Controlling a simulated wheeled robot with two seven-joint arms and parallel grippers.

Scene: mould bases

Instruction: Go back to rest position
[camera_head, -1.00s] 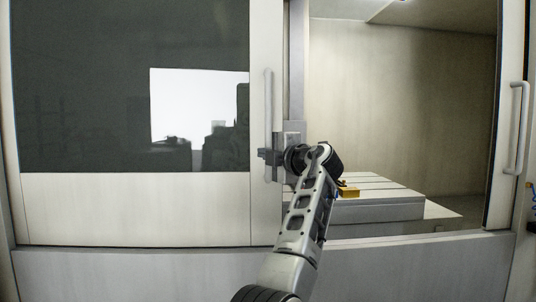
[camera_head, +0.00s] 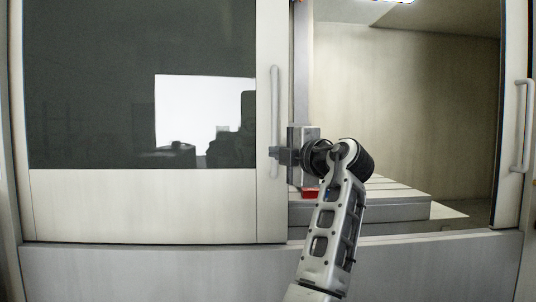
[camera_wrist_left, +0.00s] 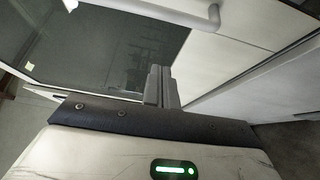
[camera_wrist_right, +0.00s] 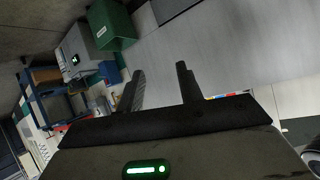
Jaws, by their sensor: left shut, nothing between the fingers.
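My left gripper (camera_head: 274,154) is in front of the large machine door (camera_head: 150,205), with its fingers pointing left just by the lower part of the vertical door handle (camera_head: 274,105). Whether it touches the handle cannot be told in the head view. In the left wrist view the two fingers (camera_wrist_left: 160,84) are together and empty, and the handle (camera_wrist_left: 190,14) shows apart from them near the top. My right gripper (camera_wrist_right: 160,82) shows only in its wrist view, with its fingers apart and nothing between them.
The machine opening lies right of the door, with a grey slotted bed (camera_head: 385,209) inside. A small red piece (camera_head: 310,193) sits there, partly covered by my arm. Another handle (camera_head: 522,125) is at the far right. The right wrist view shows a green bin (camera_wrist_right: 111,25) and shelving.

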